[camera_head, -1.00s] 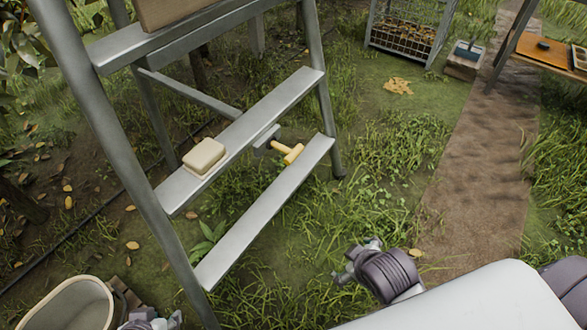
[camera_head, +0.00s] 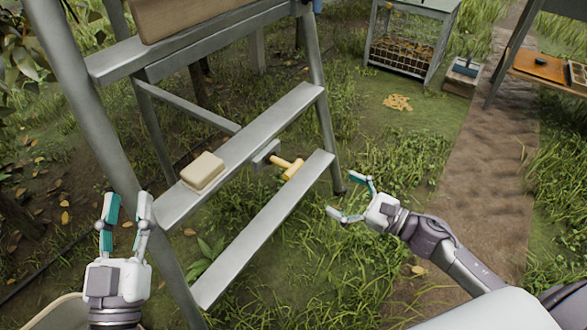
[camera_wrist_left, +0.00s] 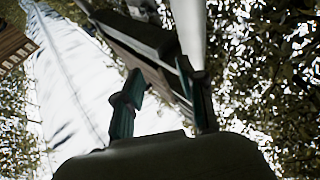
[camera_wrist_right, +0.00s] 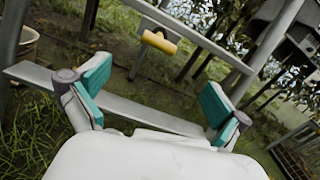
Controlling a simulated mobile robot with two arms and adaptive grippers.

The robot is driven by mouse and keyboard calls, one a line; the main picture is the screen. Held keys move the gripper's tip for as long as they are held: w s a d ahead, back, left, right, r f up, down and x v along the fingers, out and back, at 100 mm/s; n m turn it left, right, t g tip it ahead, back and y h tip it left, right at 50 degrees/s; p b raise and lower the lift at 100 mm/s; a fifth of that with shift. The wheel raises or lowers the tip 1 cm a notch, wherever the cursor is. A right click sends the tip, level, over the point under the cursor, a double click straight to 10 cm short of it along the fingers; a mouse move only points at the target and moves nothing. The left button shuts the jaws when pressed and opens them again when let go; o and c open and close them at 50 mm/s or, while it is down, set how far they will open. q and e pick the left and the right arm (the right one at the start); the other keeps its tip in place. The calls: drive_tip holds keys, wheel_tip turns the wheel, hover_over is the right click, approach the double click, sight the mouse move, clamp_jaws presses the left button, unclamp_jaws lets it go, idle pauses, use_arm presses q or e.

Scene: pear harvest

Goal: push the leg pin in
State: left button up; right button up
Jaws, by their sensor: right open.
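The leg pin (camera_head: 289,166) is a yellow T-shaped handle. It sticks out from a grey block (camera_head: 264,154) under a step of the metal ladder (camera_head: 262,117). In the right wrist view the yellow pin (camera_wrist_right: 159,42) shows beyond and between the fingers, apart from them. My right gripper (camera_head: 347,196) is open and empty, to the right of the lower step and the pin. My left gripper (camera_head: 124,207) is at the lower left by the ladder's left leg, with its fingers apart and nothing seen between them. In the left wrist view its fingers (camera_wrist_left: 159,100) point up toward the ladder.
A beige block (camera_head: 203,171) lies on the upper step. A pale bucket (camera_head: 58,312) is partly hidden at the lower left. A wire crate (camera_head: 408,45), a small box (camera_head: 465,70) and an orange-topped table (camera_head: 545,62) stand at the back right. Grass right of the ladder is open.

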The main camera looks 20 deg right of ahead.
sight(293, 167)
drive_tip(key=b+x, duration=0.1)
drive_tip(key=x, duration=1.2)
drive_tip(key=shift+w+a, duration=0.15)
drive_tip(key=shift+a, duration=0.2)
use_arm(q)
drive_tip(key=s+r+t, duration=0.1)
drive_tip(key=r, duration=0.1)
drive_tip(key=s+r+t, duration=0.1)
drive_tip(key=r+t, duration=0.1)
drive_tip(key=shift+s+h, duration=0.2)
drive_tip(key=shift+h, duration=0.2)
